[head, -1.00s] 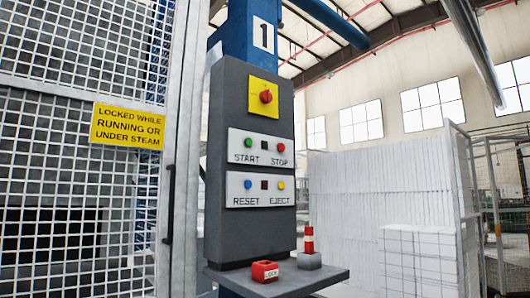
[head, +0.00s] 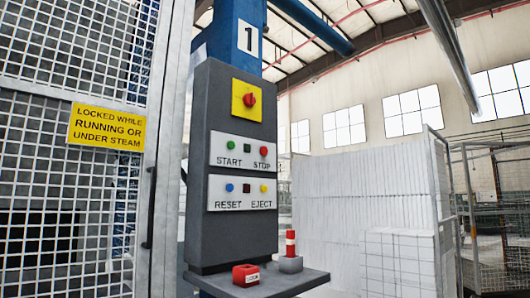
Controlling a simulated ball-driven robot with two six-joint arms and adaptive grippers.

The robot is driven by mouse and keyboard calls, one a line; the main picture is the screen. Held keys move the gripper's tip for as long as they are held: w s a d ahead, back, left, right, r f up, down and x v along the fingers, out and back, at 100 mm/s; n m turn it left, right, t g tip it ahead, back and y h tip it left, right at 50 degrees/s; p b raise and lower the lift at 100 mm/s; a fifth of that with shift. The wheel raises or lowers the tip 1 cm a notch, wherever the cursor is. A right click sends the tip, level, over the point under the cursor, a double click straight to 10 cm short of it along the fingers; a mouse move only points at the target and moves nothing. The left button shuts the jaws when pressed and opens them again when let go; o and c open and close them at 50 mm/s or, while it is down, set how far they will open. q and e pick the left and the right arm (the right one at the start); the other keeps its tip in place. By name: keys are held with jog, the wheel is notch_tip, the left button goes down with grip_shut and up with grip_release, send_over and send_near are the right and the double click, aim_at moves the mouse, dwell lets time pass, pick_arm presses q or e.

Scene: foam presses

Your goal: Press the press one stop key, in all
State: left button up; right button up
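The press one control box (head: 234,165) is a dark grey panel on a blue column marked with a 1 plate (head: 248,38). The red stop key (head: 264,151) sits at the right of the upper white plate, above the word STOP. The green start key (head: 231,146) is left of it, with a small dark square between them. On the lower plate are a blue reset key (head: 229,187) and a yellow eject key (head: 263,188). Neither of my grippers is in view.
A mesh gate (head: 70,200) with a yellow sign (head: 106,127) stands left. White foam stacks (head: 350,190) stand behind right.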

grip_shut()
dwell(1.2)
